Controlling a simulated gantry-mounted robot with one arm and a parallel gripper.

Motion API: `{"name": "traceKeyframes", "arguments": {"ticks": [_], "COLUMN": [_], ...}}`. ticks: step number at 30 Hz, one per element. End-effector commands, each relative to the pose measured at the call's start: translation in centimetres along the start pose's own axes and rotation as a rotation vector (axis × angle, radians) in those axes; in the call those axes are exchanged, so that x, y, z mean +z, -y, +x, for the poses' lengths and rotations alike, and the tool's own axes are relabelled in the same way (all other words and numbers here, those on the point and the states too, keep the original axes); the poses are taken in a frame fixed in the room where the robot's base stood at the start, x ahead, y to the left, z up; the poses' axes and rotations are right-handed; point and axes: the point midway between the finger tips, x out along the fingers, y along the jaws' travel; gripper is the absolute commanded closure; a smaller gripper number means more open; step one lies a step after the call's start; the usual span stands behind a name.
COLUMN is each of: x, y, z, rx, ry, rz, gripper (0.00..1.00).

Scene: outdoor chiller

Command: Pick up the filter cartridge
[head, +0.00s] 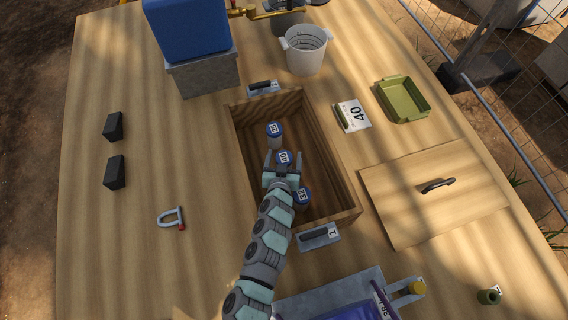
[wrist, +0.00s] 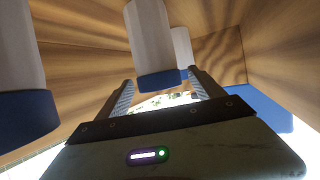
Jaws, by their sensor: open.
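Three upright filter cartridges with blue caps stand in a row inside an open wooden box (head: 241,140). The far cartridge (head: 275,138), the middle cartridge (head: 283,157) and the near cartridge (head: 303,204) have white number labels; the middle one seems to read 40. My gripper (head: 284,162) is open at the middle cartridge, one finger on each side. In the wrist view, the white body and blue cap of a cartridge (wrist: 150,40) show between the open fingers (wrist: 160,93). I cannot tell if the fingers touch it. Another cartridge (wrist: 20,75) is at the left.
A card marked 40 (head: 354,115) lies right of the box, near a green tray (head: 404,99) and a wooden lid with a handle (head: 420,205). A white bucket (head: 305,52) and blue container (head: 187,28) stand behind. A shackle (head: 171,217) and black blocks (head: 114,172) lie left.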

Motion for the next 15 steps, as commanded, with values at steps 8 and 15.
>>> {"name": "traceKeyframes", "arguments": {"ticks": [8, 15], "x": [-0.02, -0.02], "y": [0.01, 0.02], "z": [-0.02, -0.02], "rx": [0.000, 0.000], "ry": [0.000, 0.000], "rz": [0.000, 0.000], "gripper": [0.41, 0.61]}}
